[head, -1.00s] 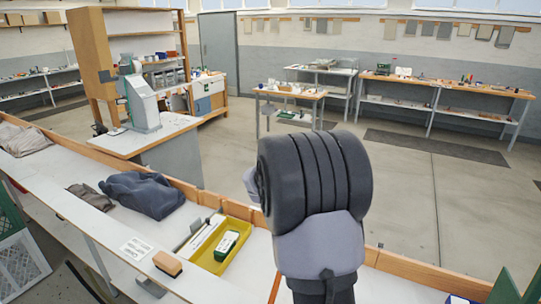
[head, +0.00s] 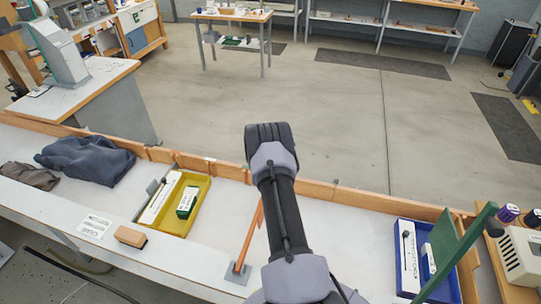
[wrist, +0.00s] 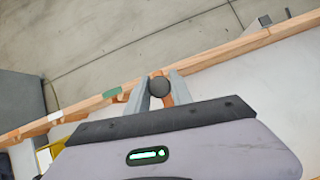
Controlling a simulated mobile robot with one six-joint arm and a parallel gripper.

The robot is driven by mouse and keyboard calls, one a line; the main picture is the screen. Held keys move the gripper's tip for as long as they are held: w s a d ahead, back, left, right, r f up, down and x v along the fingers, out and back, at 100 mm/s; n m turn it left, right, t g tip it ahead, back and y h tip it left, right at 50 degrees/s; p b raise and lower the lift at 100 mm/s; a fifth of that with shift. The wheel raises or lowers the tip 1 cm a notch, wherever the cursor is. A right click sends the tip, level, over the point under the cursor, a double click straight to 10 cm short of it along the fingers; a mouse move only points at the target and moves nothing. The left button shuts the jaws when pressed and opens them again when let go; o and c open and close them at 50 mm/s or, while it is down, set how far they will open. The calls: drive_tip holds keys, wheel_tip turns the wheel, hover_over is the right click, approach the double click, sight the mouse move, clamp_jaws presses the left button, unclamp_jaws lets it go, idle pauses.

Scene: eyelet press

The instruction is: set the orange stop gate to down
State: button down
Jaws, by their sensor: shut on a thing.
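The orange stop gate (head: 249,238) is a slim bar rising at a slant from a small grey base plate (head: 237,273) on the white bench. Its upper end is hidden behind my arm in the head view. In the wrist view, my gripper (wrist: 158,92) is shut on the stop gate's dark round knob (wrist: 159,86), with a bit of orange (wrist: 168,101) showing just below it. The fingers themselves are hidden in the head view. The gate looks raised rather than flat on the bench.
A yellow tray (head: 206,190) and a tan block (head: 130,237) lie left of the gate. A blue tray (head: 402,221) and green panel (head: 458,250) stand to the right. A low wooden rail (head: 320,190) runs along the bench's far edge.

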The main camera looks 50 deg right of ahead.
drive_tip(key=f, duration=0.1)
drive_tip(key=f+b, duration=0.2)
drive_tip(key=shift+w+d+f, duration=0.1)
drive_tip(key=shift+d+f, duration=0.15)
drive_tip(key=shift+f, duration=0.15)
drive_tip(key=shift+a+f, duration=0.1)
drive_tip(key=shift+f, duration=0.2)
drive_tip(key=shift+a+f, duration=0.1)
drive_tip(key=c, duration=1.5)
unclamp_jaws()
drive_tip(key=shift+s, duration=0.2)
drive_tip(key=o, duration=0.4)
drive_tip(key=shift+w+d+f, duration=0.2)
drive_tip(key=shift+w+d, duration=0.05)
drive_tip(key=shift+c, duration=0.2)
drive_tip(key=p+v, duration=0.1)
drive_tip(key=v, duration=1.6)
drive_tip(key=shift+r, duration=0.4)
drive_tip(key=shift+a, duration=0.15)
